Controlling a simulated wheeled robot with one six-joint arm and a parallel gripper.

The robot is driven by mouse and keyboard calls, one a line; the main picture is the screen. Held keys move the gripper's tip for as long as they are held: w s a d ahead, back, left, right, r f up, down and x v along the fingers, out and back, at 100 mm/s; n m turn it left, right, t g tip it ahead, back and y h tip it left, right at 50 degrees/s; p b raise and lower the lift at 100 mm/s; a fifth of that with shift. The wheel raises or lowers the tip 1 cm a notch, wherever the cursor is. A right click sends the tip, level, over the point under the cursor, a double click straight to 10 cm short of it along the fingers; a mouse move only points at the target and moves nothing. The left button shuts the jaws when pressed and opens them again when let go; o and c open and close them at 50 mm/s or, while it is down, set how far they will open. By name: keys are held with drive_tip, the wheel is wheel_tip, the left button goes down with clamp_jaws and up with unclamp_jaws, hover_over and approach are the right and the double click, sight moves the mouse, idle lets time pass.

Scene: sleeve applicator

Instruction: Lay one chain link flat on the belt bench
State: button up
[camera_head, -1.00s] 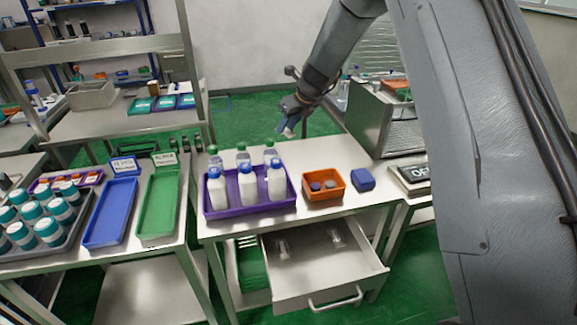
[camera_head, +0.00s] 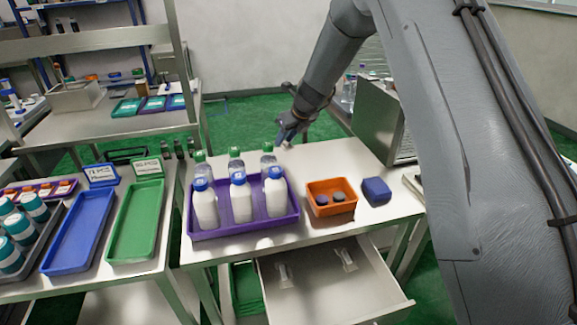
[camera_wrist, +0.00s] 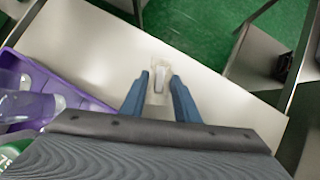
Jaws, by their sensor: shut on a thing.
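My gripper (camera_head: 286,143) is above the back part of the bench (camera_head: 335,158), behind the orange bin. In the wrist view, its two blue fingers (camera_wrist: 159,82) are shut on a small pale, partly see-through piece (camera_wrist: 158,87), which looks like a chain link. The bare bench top (camera_wrist: 110,50) is below it; I cannot tell how large the gap is. Two similar pale pieces, one on the left (camera_head: 283,275) and one on the right (camera_head: 346,259), lie in the open drawer (camera_head: 320,295).
A purple tray (camera_head: 245,225) of white bottles takes the bench's left, with green-capped bottles (camera_head: 236,165) behind. An orange bin (camera_head: 332,208) and a blue box (camera_head: 376,191) stand to the right. Blue (camera_head: 80,235) and green (camera_head: 137,225) trays lie on the left table.

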drive_tip(key=shift+d+f+p, duration=0.1)
drive_tip(key=shift+f+p, duration=0.2)
drive_tip(key=shift+f, duration=3.15)
drive_tip(key=shift+f, duration=0.1)
drive_tip(key=o, duration=1)
drive_tip(key=shift+o, duration=0.2)
